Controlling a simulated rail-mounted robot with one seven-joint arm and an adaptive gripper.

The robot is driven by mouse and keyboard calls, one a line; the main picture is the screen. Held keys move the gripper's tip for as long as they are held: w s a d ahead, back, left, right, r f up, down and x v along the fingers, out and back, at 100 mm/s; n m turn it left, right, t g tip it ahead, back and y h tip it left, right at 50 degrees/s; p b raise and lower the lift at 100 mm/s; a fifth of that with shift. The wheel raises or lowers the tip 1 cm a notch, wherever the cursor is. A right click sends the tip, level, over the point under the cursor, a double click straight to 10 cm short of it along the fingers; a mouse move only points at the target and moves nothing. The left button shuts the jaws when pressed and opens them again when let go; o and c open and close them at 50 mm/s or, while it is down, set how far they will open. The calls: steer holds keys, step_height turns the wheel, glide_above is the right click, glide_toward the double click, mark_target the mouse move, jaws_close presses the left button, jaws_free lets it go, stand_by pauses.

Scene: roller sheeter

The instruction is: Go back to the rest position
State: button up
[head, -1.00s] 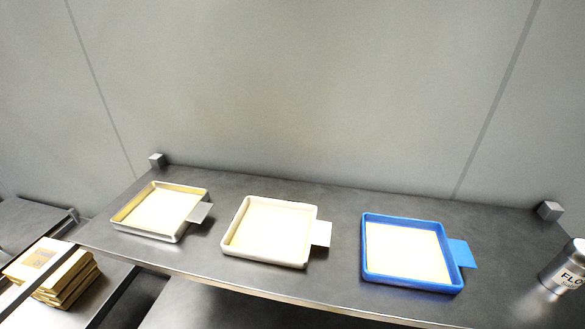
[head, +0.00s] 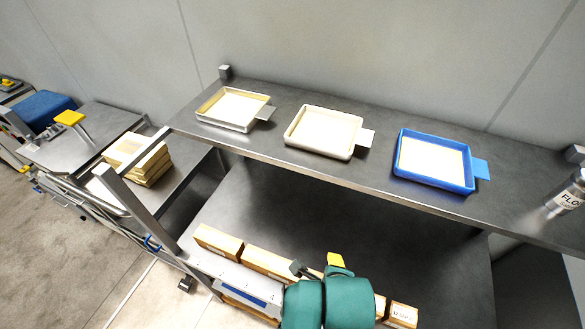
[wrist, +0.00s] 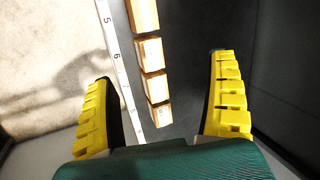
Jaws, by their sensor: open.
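My gripper shows in the wrist view (wrist: 160,110) with its two yellow fingers wide apart and nothing between them. Beyond the fingers is a row of wooden blocks (wrist: 152,87) beside a numbered scale strip (wrist: 118,65). In the head view my green arm is at the bottom centre, in front of the lower shelf. A yellow finger part of my gripper (head: 335,260) shows just above the arm; the rest of it is hidden.
The upper shelf holds a metal tray (head: 228,126), a white tray (head: 318,153) and a blue tray (head: 432,184). A flour canister (head: 566,200) stands at the right. Wooden blocks (head: 218,242) line the lower shelf's front. Stacked boards (head: 150,170) lie at the left.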

steer(key=w+a+r+n+t+p, duration=0.1)
steer(key=w+r+n+t, duration=0.3)
steer(key=r, duration=0.9)
steer(key=w+a+r+n+t+p, duration=0.15)
steer(key=r+n+t, duration=0.3)
steer(key=r, duration=0.85)
steer(key=s+r+n+t, duration=0.2)
steer(key=r+n+t, duration=0.2)
steer(key=r, duration=0.5)
steer(key=s+r+n+t, duration=0.3)
steer(key=r+n+t, duration=0.2)
steer(key=r+n, duration=0.3)
steer(key=shift+s+d+r, duration=0.35)
steer(key=shift+r, duration=0.95)
